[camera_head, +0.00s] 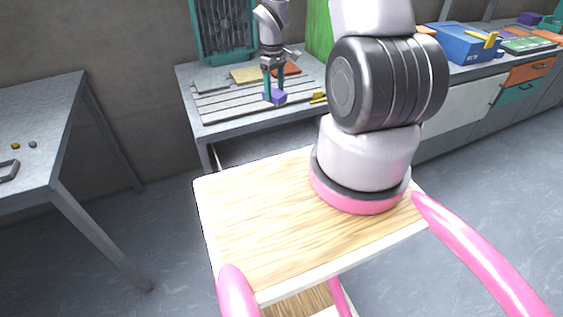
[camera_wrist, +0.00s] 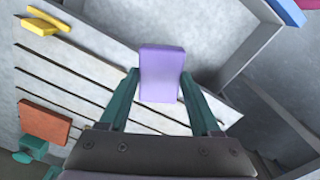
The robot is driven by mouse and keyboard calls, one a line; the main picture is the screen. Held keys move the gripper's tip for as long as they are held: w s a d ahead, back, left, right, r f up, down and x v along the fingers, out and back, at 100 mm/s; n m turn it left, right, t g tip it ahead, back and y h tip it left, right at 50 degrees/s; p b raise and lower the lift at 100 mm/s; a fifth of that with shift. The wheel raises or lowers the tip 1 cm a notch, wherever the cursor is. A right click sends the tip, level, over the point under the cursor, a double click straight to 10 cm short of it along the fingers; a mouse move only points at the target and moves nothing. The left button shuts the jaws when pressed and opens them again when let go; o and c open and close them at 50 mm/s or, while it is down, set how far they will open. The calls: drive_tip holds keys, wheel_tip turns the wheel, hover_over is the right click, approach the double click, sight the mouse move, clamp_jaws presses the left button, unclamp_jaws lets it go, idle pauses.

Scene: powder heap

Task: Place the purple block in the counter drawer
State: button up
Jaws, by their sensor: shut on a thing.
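My gripper (camera_head: 273,85) is above the slatted grey workbench, shut on the purple block (camera_head: 278,98). In the wrist view the purple block (camera_wrist: 162,70) sits upright between the two teal fingertips (camera_wrist: 160,92), with the slatted bench top behind it. I cannot tell from the head view how far the block is above the slats. At the right of the head view, the long counter has an orange drawer front (camera_head: 530,70) and a teal one (camera_head: 517,93); both look shut. Whether either is the task's drawer I cannot tell.
The slatted bench (camera_head: 225,108) bears a red-orange block (camera_wrist: 44,122) and yellow pieces (camera_head: 318,97). A teal rack (camera_head: 222,30) stands behind it. A blue bin (camera_head: 462,44) is on the counter. A grey table (camera_head: 50,110) stands at left. Grey walls enclose a recess in the wrist view (camera_wrist: 255,60).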

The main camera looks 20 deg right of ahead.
drive_tip(key=s+d+f+n, duration=0.1)
drive_tip(key=f+n, duration=0.3)
drive_tip(key=f, duration=0.3)
drive_tip(key=s+d+f+n, duration=0.1)
drive_tip(key=f+n, duration=0.3)
drive_tip(key=f, duration=0.3)
drive_tip(key=s+d+f+n, duration=0.1)
drive_tip(key=s+f+n, duration=0.1)
drive_tip(key=f+n, duration=0.2)
drive_tip(key=shift+s+d+f+n, duration=0.1)
drive_tip(key=shift+d+f+n, duration=0.1)
drive_tip(key=shift+f, duration=0.5)
drive_tip(key=shift+d+f+n, duration=0.2)
drive_tip(key=shift+f, duration=2.9)
drive_tip(key=o, duration=1.3)
drive_tip(key=shift+f, duration=0.1)
